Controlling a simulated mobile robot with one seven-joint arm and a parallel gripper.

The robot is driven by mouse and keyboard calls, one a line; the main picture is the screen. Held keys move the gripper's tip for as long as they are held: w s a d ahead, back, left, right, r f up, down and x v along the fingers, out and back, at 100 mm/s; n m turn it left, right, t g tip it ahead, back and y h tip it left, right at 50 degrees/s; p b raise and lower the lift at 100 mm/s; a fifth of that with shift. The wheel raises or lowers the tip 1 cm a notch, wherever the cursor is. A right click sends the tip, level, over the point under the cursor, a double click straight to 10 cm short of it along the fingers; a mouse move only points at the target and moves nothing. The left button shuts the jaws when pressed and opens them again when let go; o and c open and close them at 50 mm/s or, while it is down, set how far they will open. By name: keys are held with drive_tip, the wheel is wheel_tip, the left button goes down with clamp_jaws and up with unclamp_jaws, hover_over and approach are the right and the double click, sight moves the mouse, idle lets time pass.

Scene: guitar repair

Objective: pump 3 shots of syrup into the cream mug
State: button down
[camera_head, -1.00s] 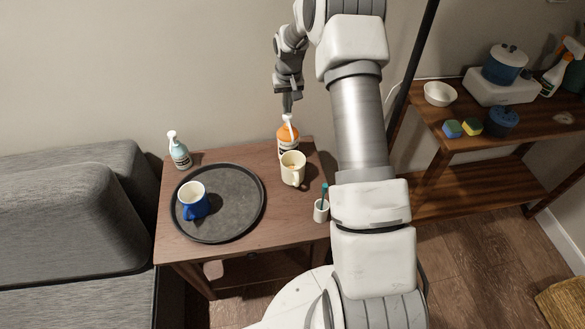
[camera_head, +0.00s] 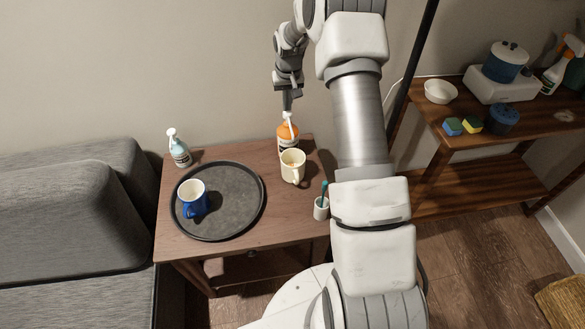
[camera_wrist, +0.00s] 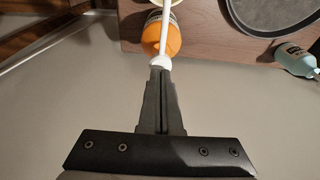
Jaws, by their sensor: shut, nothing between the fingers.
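The cream mug (camera_head: 293,166) stands upright on the small wooden table, just in front of an orange pump bottle (camera_head: 288,132) with a white pump head. I take this bottle to be the syrup. My gripper (camera_head: 288,108) is shut and empty, pointing down at the pump head. In the wrist view the shut fingertips (camera_wrist: 160,72) meet or nearly meet the white pump top (camera_wrist: 161,62), with the orange bottle (camera_wrist: 160,38) below. I cannot tell if they touch. The cream mug shows only as a sliver of rim at the wrist view's top edge.
A pale blue pump bottle (camera_head: 180,152) stands at the table's back left. A small white cup (camera_head: 321,209) with a teal-tipped item is at the right edge. A wooden shelf (camera_head: 470,200) stands further right.

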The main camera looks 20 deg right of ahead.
drive_tip(key=shift+f+b, duration=0.65)
drive_tip(key=shift+f, duration=0.5)
drive_tip(key=shift+r, duration=0.2)
drive_tip(key=shift+r+p, duration=0.9)
drive_tip(key=shift+r, duration=0.4)
drive_tip(key=shift+r+p, duration=1.85)
drive_tip(key=shift+r, duration=1.15)
